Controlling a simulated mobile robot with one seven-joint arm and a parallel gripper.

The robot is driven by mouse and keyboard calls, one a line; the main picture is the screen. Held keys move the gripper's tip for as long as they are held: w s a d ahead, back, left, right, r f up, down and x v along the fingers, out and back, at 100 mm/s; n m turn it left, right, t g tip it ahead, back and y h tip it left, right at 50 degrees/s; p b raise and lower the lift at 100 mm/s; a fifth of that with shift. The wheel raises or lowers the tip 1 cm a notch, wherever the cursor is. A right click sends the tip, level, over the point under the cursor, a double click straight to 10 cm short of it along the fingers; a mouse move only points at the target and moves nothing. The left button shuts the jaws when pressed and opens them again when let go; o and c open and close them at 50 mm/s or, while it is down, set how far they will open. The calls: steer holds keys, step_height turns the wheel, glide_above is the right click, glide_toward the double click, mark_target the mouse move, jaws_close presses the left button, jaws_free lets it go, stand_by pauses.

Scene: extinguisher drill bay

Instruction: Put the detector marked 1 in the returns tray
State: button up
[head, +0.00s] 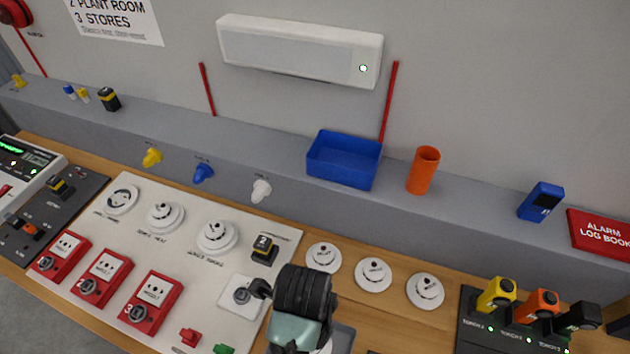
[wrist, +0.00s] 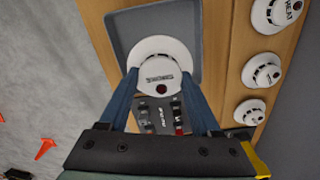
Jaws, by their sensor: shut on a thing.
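My gripper (wrist: 159,76) is shut on a white round detector (wrist: 158,58), with a blue finger on each side of it. The detector has dark lettering that looks like SMOKE and a dark red spot; I cannot read a number on it. In the wrist view it overlaps a grey tray (wrist: 188,22); I cannot tell whether it touches the tray. In the head view my gripper's dark wrist hides most of the detector and tray; only a grey tray corner (head: 343,338) shows. Three other white detectors (head: 322,257), (head: 373,275), (head: 425,290) lie on the wooden bench.
A blue open bin (head: 342,172) and an orange cup (head: 423,170) stand on the ledge behind. A panel of red call points (head: 151,302) is at left. Several torches stand in a dark holder (head: 480,335) at right. Wood between detectors and holder is clear.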

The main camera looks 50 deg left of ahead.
steer(key=f, duration=0.5)
steer(key=shift+s+d+f+p, duration=0.1)
steer(key=shift+s+f+p, duration=0.1)
steer(key=shift+f+p, duration=0.15)
steer(key=shift+f, duration=2)
steer(key=shift+f, duration=0.15)
steer(key=o, duration=1.4)
steer(key=shift+o, duration=0.2)
step_height(320, 180, up, 12)
steer(key=shift+r, duration=0.2)
